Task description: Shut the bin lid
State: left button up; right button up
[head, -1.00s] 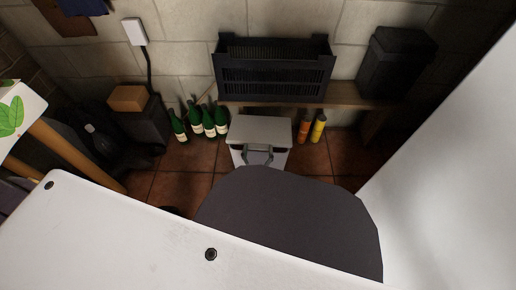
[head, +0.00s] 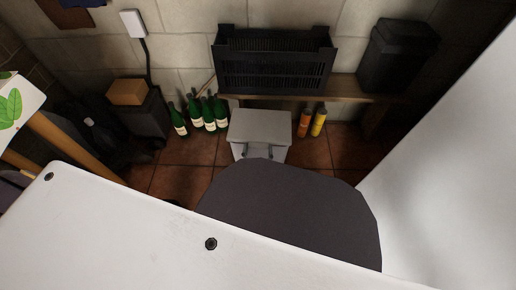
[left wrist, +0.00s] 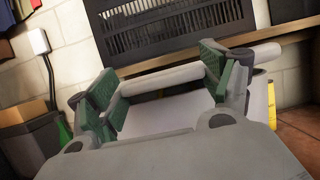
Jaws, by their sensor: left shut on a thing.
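The pale grey bin (head: 240,150) stands on the floor against the back wall. Its flat light grey lid (head: 260,122) shows from above in the head view, over the white front. I cannot tell whether there is a gap under the lid. My left gripper (head: 260,153) is at the front edge of the lid, partly hidden by a dark rounded shape. In the left wrist view, its two green-padded fingers (left wrist: 162,88) stand either side of a grey bar (left wrist: 160,80), which looks like the lid's handle. The pale lid surface (left wrist: 165,105) shows between them. My right gripper is not seen.
A black slatted crate (head: 274,62) sits on a wooden shelf (head: 345,90) behind the bin. Several green bottles (head: 208,112) stand left of the bin. An orange bottle (head: 304,123) and a yellow bottle (head: 319,122) stand right of it. Bare tiled floor (head: 185,180) shows at left.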

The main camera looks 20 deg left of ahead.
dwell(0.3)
pick_arm(q)
jog(key=o, duration=1.4)
jog(key=shift+r, duration=0.2)
jog(key=shift+r, duration=4.8)
